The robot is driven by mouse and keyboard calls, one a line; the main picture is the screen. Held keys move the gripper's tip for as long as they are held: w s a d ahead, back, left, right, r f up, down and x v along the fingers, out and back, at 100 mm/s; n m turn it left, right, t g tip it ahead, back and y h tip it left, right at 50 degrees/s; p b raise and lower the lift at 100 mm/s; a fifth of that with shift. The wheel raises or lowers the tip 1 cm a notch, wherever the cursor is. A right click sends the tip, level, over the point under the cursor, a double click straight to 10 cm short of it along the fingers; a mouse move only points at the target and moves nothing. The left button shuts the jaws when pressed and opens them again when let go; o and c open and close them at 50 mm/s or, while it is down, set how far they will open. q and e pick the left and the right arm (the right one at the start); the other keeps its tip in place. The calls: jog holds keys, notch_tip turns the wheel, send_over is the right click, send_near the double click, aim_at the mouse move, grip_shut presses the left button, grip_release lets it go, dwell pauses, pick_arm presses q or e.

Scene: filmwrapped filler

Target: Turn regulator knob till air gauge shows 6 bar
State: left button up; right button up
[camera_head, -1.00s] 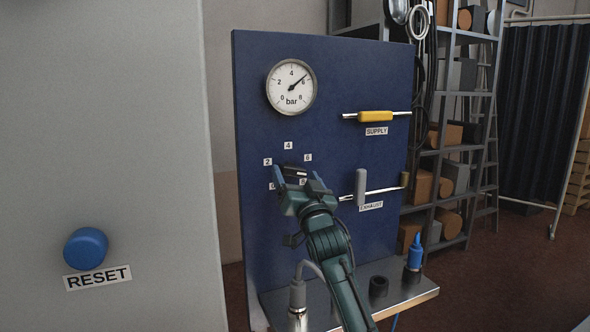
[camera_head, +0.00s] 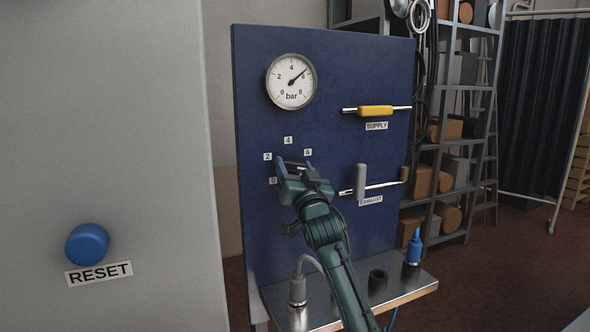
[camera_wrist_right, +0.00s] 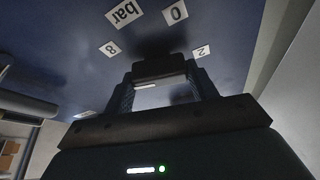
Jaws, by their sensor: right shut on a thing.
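The round white air gauge (camera_head: 291,82) is high on the blue panel (camera_head: 350,130); its needle points between 4 and 6, nearer 6. Below it the dark regulator knob sits among number labels 0, 2, 4 and 6. My right gripper (camera_head: 293,166) is at the knob and covers most of it in the head view. In the right wrist view the knob (camera_wrist_right: 160,68) is between the two fingers, which are shut on it; a white stripe shows on it. Label 8 is hidden in the head view but shows in the wrist view. My left gripper is out of view.
The yellow supply handle (camera_head: 376,111) and the grey exhaust handle (camera_head: 360,182) are to the right on the panel. A metal shelf (camera_head: 400,291) below carries a dark ring (camera_head: 378,281) and a blue-topped bottle (camera_head: 414,247). A blue reset button (camera_head: 87,244) is on the grey wall at left.

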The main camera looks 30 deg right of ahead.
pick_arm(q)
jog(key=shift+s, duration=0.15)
pick_arm(e)
jog(key=shift+c, duration=0.3)
jog(key=shift+m+h, duration=0.3)
jog(key=shift+m, duration=0.1)
jog(key=shift+a+m+g+h, duration=0.1)
jog(key=shift+m+g+h, duration=0.4)
jog(key=shift+m, duration=0.7)
jog(key=m+h+p, duration=0.1)
jog(key=m, duration=0.2)
jog(key=shift+g, duration=0.4)
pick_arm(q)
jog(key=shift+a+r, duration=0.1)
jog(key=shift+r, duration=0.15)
pick_arm(e)
jog(key=shift+m+h, duration=0.5)
jog(key=shift+m, duration=0.5)
jog(key=shift+g, duration=0.3)
jog(key=o, duration=1)
